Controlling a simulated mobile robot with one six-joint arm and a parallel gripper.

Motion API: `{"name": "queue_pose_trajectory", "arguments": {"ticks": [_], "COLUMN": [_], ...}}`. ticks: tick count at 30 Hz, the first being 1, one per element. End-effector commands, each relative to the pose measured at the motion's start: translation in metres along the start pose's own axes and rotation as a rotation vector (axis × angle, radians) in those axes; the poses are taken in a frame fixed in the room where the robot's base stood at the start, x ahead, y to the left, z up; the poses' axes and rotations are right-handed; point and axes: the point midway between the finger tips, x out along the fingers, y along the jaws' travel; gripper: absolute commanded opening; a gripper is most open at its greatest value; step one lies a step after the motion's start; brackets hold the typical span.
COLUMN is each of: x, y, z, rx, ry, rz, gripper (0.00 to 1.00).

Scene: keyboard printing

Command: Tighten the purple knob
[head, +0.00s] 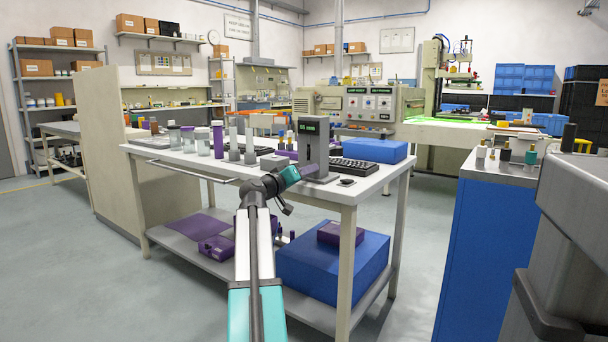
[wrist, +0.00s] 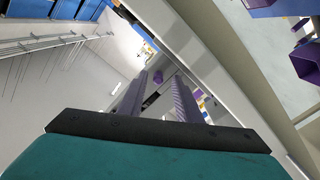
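A grey upright device (head: 314,135) with a green-lit display stands on the white bench. A small purple shape (head: 310,169), seemingly the purple knob, shows low on its front, beside the end of my gripper (head: 299,173). In the wrist view my gripper (wrist: 161,80) has its two grey-purple fingers apart, with a visible gap between them. A small purple piece (wrist: 158,76) shows in that gap, beyond the fingertips. I cannot tell whether it is the same knob. I see no contact between the fingers and it.
The white bench (head: 372,182) also bears a black keyboard (head: 353,166), a blue box (head: 375,150), a dark mouse (head: 346,182) and several cylinders to the left. Purple cases (head: 216,248) and a large blue box (head: 332,268) are on the lower shelf. A blue cabinet (head: 484,235) stands at right.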

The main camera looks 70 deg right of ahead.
Motion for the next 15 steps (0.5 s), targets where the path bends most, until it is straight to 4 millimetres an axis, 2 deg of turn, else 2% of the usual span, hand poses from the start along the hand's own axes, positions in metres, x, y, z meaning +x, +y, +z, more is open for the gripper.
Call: {"name": "queue_pose_trajectory", "arguments": {"ticks": [8, 15], "x": [-0.017, -0.045], "y": [0.001, 0.001], "z": [0.000, -0.001], "rx": [0.001, -0.001], "ry": [-0.001, 0.000], "rz": [0.000, -0.001], "gripper": [0.31, 0.31]}}
